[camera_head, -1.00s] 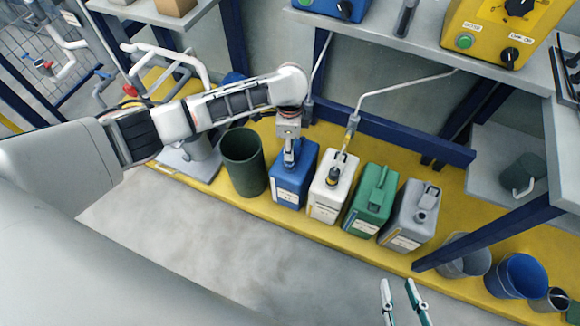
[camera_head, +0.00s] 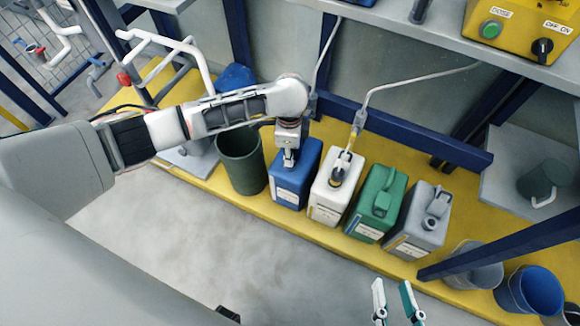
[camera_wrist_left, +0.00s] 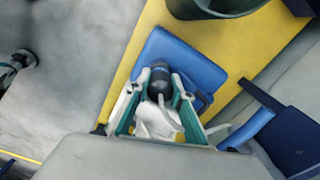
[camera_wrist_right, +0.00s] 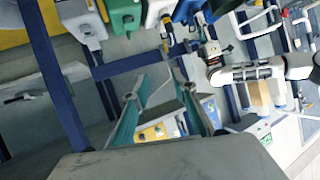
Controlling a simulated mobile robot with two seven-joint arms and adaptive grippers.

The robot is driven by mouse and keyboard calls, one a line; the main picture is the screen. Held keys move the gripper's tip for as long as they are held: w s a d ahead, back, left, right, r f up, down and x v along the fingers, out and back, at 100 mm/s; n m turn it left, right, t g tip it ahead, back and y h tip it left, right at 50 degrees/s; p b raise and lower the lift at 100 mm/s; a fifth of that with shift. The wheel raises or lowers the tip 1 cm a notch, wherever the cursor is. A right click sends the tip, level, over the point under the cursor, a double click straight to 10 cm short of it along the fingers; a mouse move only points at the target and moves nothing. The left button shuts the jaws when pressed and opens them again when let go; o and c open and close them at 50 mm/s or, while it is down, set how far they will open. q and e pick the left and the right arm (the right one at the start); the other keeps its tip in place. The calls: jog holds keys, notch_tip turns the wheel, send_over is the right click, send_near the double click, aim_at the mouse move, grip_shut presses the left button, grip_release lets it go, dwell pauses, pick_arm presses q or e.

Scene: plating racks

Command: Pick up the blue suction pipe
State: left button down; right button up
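The blue canister (camera_head: 293,178) stands on the yellow platform, between the dark green bin and the white canister. Its suction pipe shows in the left wrist view as a black collar (camera_wrist_left: 160,80) with a white pipe (camera_wrist_left: 155,122) bending beside it. My left gripper (camera_wrist_left: 157,84) is over the canister top, its fingers on either side of the pipe with gaps visible. In the head view the left gripper (camera_head: 289,158) hides most of the pipe. My right gripper (camera_head: 392,287) is open and empty at the lower right, away from the canisters.
The white canister (camera_head: 330,200), with its own pipe, stands close right of the blue one. Green (camera_head: 368,220) and grey (camera_head: 412,235) canisters follow. The dark green bin (camera_head: 240,165) is at left. Blue frame beams and a shelf (camera_head: 455,45) stand behind. The floor in front is clear.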

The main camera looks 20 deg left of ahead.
jog(key=shift+d+f, duration=0.15)
